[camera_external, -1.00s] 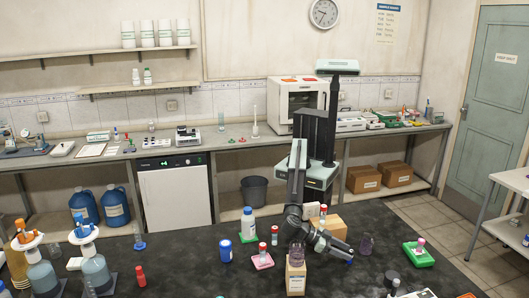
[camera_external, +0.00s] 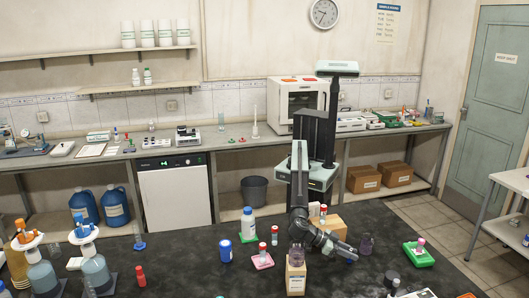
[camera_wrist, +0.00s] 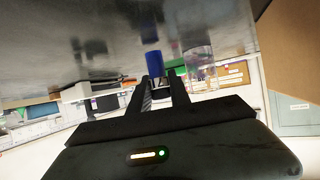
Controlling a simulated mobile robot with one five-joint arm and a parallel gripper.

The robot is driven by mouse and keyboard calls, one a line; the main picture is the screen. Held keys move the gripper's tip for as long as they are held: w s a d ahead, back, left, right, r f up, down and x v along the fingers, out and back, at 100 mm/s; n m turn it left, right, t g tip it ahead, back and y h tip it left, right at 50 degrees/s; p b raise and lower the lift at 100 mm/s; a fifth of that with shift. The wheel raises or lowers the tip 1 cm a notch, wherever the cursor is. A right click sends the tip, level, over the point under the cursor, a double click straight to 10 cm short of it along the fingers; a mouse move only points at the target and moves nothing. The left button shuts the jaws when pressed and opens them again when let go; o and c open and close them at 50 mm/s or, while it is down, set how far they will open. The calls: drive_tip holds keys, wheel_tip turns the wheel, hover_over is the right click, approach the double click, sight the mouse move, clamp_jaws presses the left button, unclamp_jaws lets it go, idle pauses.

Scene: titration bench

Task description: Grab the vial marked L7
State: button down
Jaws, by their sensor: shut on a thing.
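My gripper (camera_external: 350,254) is low over the black bench, right of the small cardboard box. It is shut on a small blue-capped vial (camera_wrist: 153,62), whose blue end shows at the fingertips in the wrist view. In the outside view only a bit of blue shows under the fingers, and the rest of it is hidden. No label L7 can be read in any view, so I cannot tell from a mark which vial this is.
A clear jar (camera_external: 366,245) stands close right of my gripper. Another jar (camera_external: 296,254) stands on a cardboard box (camera_external: 296,279) to the left.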

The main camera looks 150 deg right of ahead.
sight(351, 249)
wheel_tip(351, 249, up, 10)
drive_tip(key=p, duration=0.9)
drive_tip(key=shift+f, duration=0.25)
